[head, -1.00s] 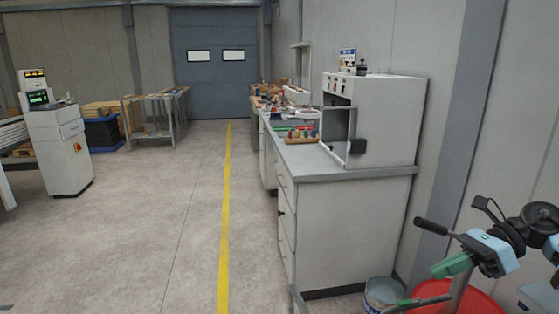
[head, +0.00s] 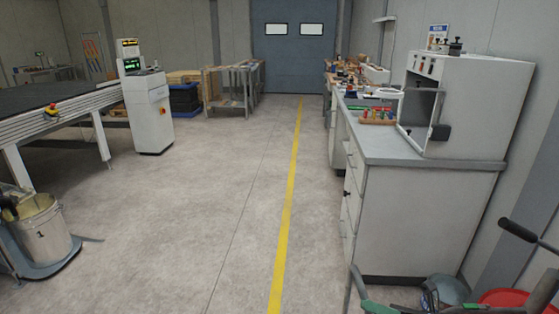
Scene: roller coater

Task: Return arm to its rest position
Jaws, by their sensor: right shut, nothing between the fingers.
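Low at the bottom edge of the head view, right of centre, a slim green piece (head: 387,307) shows. The rest of my right arm is hidden or out of view. My left gripper is not in view.
A grey-topped bench with a white box machine (head: 461,95) stands at right. A black handle (head: 517,231), a bucket (head: 446,291) and a red tub (head: 512,298) crowd the lower right. A conveyor (head: 60,105) and white bucket (head: 40,232) stand left. The middle floor is open.

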